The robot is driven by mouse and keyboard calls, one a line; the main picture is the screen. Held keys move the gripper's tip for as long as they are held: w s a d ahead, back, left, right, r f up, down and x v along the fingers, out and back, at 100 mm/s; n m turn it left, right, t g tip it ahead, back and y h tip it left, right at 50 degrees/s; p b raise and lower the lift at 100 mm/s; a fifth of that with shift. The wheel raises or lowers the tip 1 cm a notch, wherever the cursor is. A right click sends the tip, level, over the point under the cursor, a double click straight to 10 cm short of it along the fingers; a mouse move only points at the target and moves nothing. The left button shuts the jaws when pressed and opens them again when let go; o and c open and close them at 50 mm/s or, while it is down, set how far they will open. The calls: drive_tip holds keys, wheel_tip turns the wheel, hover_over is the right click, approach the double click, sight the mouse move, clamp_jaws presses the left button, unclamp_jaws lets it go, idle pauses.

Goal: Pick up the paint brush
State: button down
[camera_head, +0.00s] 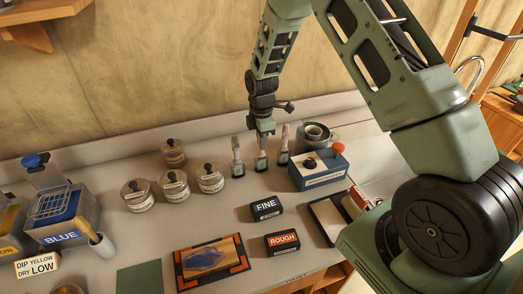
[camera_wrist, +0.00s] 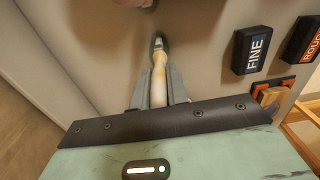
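A paint brush (camera_head: 261,160) stands upright between two similar upright brushes (camera_head: 237,160) and (camera_head: 284,150) on the grey bench. My gripper (camera_head: 262,131) points down right above the middle one. In the wrist view the pale handle of this brush (camera_wrist: 158,75) runs between my two fingers (camera_wrist: 160,88), with its dark grey end (camera_wrist: 158,44) farther away. The fingers flank the handle closely on both sides. I cannot tell whether they press on it.
A blue box with an orange knob (camera_head: 320,172) stands close on the right. Lidded jars (camera_head: 174,187) stand to the left. A FINE block (camera_head: 266,208) and a ROUGH block (camera_head: 282,242) lie in front.

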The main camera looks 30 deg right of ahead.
idle(0.3)
wheel_tip(320, 180, up, 10)
drive_tip(key=b, duration=0.3)
drive_tip(key=shift+b, duration=0.3)
drive_tip(key=c, duration=2)
unclamp_jaws()
drive_tip(key=shift+c, duration=0.2)
clamp_jaws()
